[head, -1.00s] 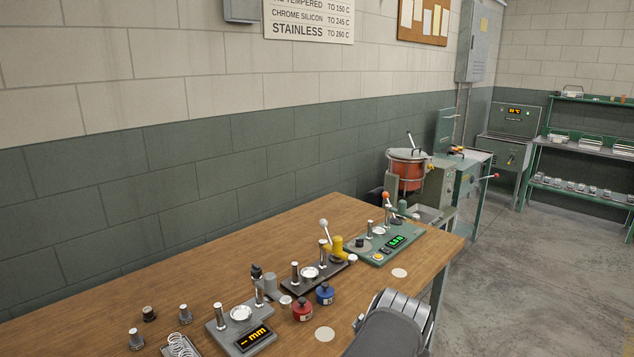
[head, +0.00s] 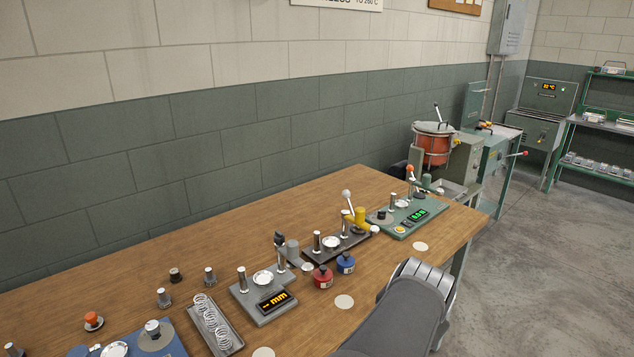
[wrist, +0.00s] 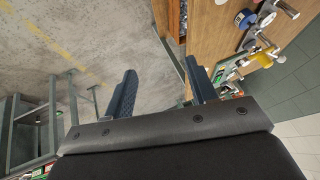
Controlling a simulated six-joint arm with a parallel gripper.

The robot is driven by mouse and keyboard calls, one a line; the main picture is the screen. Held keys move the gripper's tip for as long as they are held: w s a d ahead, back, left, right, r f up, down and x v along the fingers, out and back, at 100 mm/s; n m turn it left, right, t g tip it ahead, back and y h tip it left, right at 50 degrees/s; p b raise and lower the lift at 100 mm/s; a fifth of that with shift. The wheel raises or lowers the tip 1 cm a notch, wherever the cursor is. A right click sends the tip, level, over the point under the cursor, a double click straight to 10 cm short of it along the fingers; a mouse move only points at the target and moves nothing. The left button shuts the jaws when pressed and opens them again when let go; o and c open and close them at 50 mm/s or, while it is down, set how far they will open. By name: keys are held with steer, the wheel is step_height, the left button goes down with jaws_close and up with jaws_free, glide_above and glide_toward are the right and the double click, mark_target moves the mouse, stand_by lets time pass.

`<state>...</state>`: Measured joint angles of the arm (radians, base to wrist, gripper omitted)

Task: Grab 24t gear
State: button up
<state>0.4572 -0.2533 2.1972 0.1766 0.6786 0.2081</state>
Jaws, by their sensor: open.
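I cannot make out a gear marked 24t in either view. Small metal posts, knobs and round parts stand on the wooden bench (head: 150,262), too small to tell whether any is a gear. My gripper (wrist: 160,72) shows in the wrist view with its two dark fingers apart and nothing between them. It is over the concrete floor, beside the bench edge. In the head view my arm covers the bench's front edge, and my fingers are hidden.
On the bench are a spring tray (head: 211,325), a grey display unit (head: 264,294), a red pot (head: 322,277), a blue pot (head: 345,263), a dark lever fixture (head: 332,247), a green display unit (head: 408,221) and a blue station (head: 170,345). Bare wood lies behind them.

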steer(key=w+d+r+n+h, duration=0.2)
steer(key=w+d+r+n, duration=0.3)
steer(key=w+r+n, duration=0.6)
steer(key=w+a+n+g+y, duration=0.2)
steer(key=w+a+n+y, duration=0.1)
steer(key=w+a, duration=1.7)
steer(key=n+g+y, duration=0.2)
steer(key=n+g, duration=0.1)
steer(key=n, duration=0.5)
glide_above(174, 270)
steer(key=f, duration=2.2)
steer(key=shift+s+d+f, duration=0.1)
steer(key=shift+s+f, duration=0.15)
steer(key=shift+f, duration=0.15)
steer(key=shift+w+f, duration=0.2)
steer(key=shift+f, duration=2.6)
jaws_close()
